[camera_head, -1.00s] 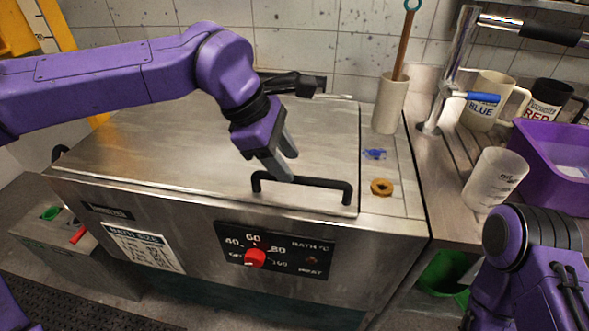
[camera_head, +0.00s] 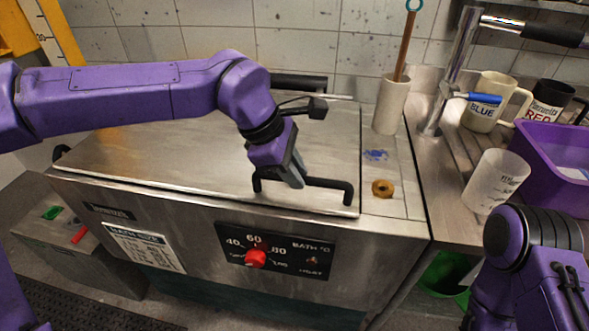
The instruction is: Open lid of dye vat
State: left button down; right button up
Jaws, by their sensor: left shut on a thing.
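The dye vat (camera_head: 200,225) is a steel box with a flat steel lid (camera_head: 180,150) that lies closed on top. A black bar handle (camera_head: 328,184) stands along the lid's front edge. My left gripper (camera_head: 297,180) reaches down from above and is shut on the handle near its middle. Its fingers partly hide the bar there. My right arm shows at the lower right, but its gripper is out of view.
A red knob (camera_head: 256,257) is on the vat's front panel. Right of the lid are a brass-coloured ring (camera_head: 382,188) and a white cylinder (camera_head: 390,104) with a stick. A beaker (camera_head: 495,180), mugs and a purple tub (camera_head: 550,165) stand further right.

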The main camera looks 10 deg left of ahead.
pick_arm(q)
jog(key=w+r+p, duration=0.5)
jog(key=r+p, duration=0.7)
jog(key=w+r+g+p, duration=0.1)
jog(key=w+r+p, duration=0.5)
jog(key=r+p, duration=0.6)
jog(key=shift+w+r+p, duration=0.25)
jog(key=shift+p, duration=0.5)
jog(key=shift+a, duration=0.15)
